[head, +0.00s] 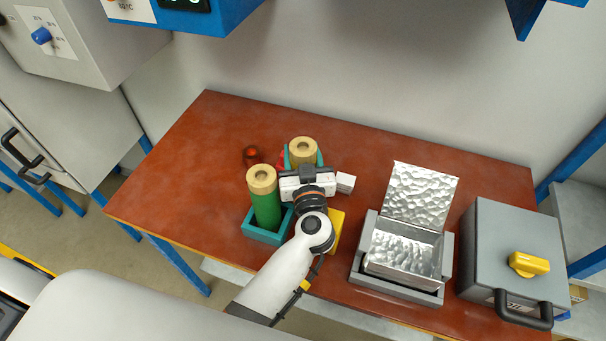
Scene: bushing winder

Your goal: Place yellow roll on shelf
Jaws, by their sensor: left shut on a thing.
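My left gripper (304,170) reaches in over the table and is shut on the yellow roll (303,150). The roll stands upright behind the gripper, and its tan, holed top shows. The gripper hides most of its body, and a teal holder (320,156) shows around it. I cannot tell whether the roll is lifted. My right gripper is not in view. No empty shelf spot can be made out clearly.
A green roll (266,207) stands upright in a teal holder (262,235) just left of my gripper. A red object (252,155) lies behind it. A yellow piece (336,230) is partly hidden by my arm. An open metal box (405,245) and a grey case (510,255) stand right.

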